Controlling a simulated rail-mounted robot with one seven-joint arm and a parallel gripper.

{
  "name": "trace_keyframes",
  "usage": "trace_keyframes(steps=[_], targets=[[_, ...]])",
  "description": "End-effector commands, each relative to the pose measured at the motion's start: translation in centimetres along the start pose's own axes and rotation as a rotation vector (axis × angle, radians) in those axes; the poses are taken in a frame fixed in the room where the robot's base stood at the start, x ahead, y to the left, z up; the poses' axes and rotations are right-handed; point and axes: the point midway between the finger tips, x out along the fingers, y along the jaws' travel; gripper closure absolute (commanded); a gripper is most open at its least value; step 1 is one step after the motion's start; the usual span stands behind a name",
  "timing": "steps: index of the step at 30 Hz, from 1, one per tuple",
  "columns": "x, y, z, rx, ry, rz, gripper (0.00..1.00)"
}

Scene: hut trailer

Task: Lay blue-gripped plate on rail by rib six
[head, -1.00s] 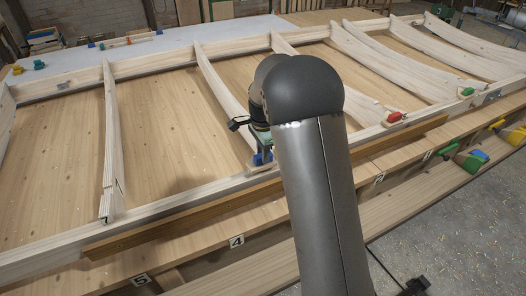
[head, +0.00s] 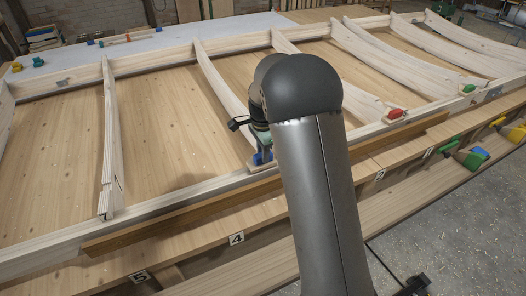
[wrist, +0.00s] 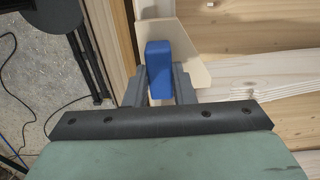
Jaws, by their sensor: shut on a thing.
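My gripper (wrist: 159,90) is shut on the blue grip (wrist: 159,68) of a pale wooden plate (wrist: 184,58). In the wrist view the fingers are on either side of the grip and the plate spreads out behind it. In the head view the blue grip (head: 262,158) is low at the front rail (head: 205,190), beside the front end of a curved rib (head: 222,88). My arm hides part of this spot.
Another rib (head: 109,140) stands to the left, with bare floor panel between. A red-gripped plate (head: 394,114) and a green-gripped plate (head: 469,88) sit along the rail to the right. A brown strip (head: 160,223) runs along the front. More coloured grips (head: 478,154) are at the right.

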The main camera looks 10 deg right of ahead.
Motion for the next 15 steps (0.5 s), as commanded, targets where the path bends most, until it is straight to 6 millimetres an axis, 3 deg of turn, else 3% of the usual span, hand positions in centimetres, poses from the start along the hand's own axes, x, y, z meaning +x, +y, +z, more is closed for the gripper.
trace_keyframes(steps=[15], targets=[[0.85,0.00,0.00,0.000,0.000,0.000,1.00]])
